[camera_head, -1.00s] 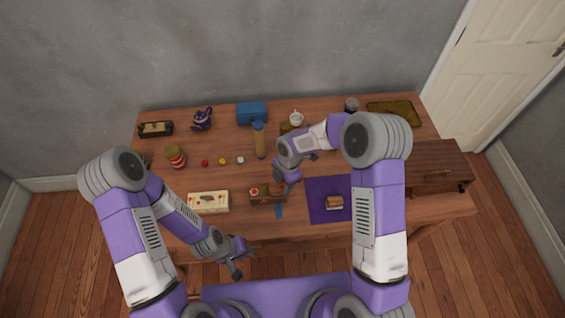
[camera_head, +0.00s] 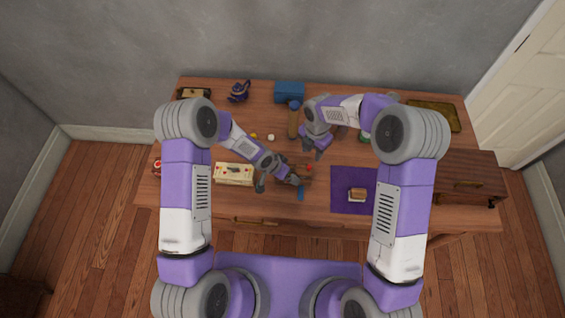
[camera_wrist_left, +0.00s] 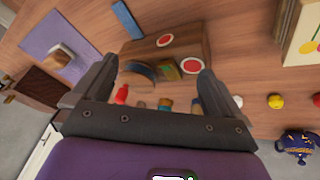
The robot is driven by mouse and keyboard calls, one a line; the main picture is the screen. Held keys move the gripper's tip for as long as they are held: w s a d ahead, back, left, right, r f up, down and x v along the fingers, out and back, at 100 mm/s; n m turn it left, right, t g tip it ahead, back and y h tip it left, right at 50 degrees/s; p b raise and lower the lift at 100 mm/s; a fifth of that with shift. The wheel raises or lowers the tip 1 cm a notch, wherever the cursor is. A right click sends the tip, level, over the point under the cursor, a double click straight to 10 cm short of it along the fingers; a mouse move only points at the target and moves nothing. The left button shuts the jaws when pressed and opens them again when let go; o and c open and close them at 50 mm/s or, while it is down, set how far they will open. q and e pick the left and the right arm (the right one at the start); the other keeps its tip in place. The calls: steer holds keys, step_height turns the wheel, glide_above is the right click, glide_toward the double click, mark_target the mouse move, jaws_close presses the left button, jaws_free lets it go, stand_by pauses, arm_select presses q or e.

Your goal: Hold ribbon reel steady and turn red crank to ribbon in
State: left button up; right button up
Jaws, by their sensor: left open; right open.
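The wooden ribbon reel (camera_head: 305,179) stands near the table's front, largely hidden by my left gripper (camera_head: 279,182). In the left wrist view, its block with red-and-white discs (camera_wrist_left: 165,40) and round wooden drum (camera_wrist_left: 137,72) show between the open fingers of my left gripper (camera_wrist_left: 157,70); contact is unclear. The red crank knob (camera_wrist_left: 122,94) shows beside the drum, close to one finger. A blue ribbon strip (camera_wrist_left: 127,19) lies at the block's front; it also shows in the head view (camera_head: 301,193). My right gripper (camera_head: 313,150) is open and empty, just behind the reel.
A cream box (camera_head: 233,174) stands left of the reel. A purple mat (camera_head: 343,204) with a small brown-and-white item (camera_head: 357,195) lies right. Behind are a blue box (camera_head: 289,92), a teapot (camera_head: 239,91) and a tray (camera_head: 436,115). A wooden chest (camera_head: 462,174) stands at far right.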

mark_target(303, 169)
arm_select(q)
steer(key=m, duration=0.3)
steer(key=shift+w+d+f+g, duration=0.15)
steer(key=shift+w+f+g, duration=0.15)
steer(key=shift+w+g, duration=0.1)
steer(key=m, duration=0.3)
steer(key=shift+w+g, duration=0.3)
steer(key=shift+w, duration=0.1)
steer(key=m, duration=0.2)
steer(key=w, duration=0.1)
steer(key=shift+a+r+m+g, duration=0.25)
steer(key=shift+m+g, duration=0.05)
steer(key=shift+m, duration=0.1)
steer(key=shift+w+a+r+m, duration=0.35)
steer(key=shift+w+a+m, duration=0.05)
steer(key=shift+m, duration=0.6)
steer(key=shift+x, duration=3.75)
steer(key=shift+s, duration=0.1)
steer(key=shift+c, duration=0.5)
